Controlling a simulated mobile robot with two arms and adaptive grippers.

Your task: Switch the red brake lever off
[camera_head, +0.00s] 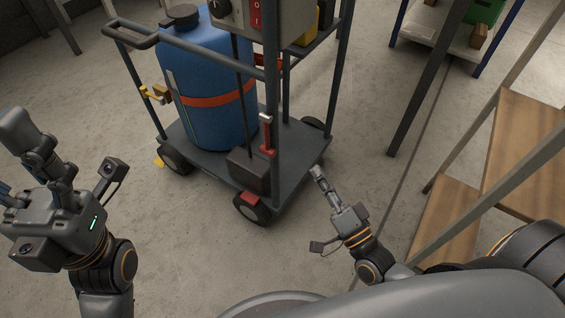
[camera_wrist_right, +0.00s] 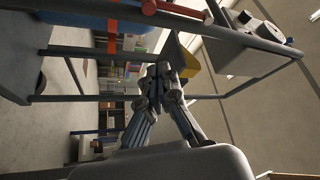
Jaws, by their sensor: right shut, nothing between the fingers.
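The red brake lever (camera_head: 268,136) is on the near post of the dark cart, above a dark box, and stands roughly upright in the head view. A red rod with a rounded end (camera_wrist_right: 180,9) shows at the top of the right wrist view; I cannot tell if it is the same lever. My right gripper (camera_head: 317,172) is shut and empty, to the right of and lower in the picture than the lever, apart from it. Its closed fingers (camera_wrist_right: 162,72) show in the wrist view. My left gripper (camera_head: 8,155) is open and empty at the left edge, far from the cart.
The cart (camera_head: 301,140) carries a blue tank (camera_head: 212,120) and a control box (camera_head: 275,20) with a red switch. A yellow-handled lever (camera_head: 154,94) is on its left post. A wooden-shelved rack (camera_head: 520,150) stands close on the right. Bare floor lies in front of the cart.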

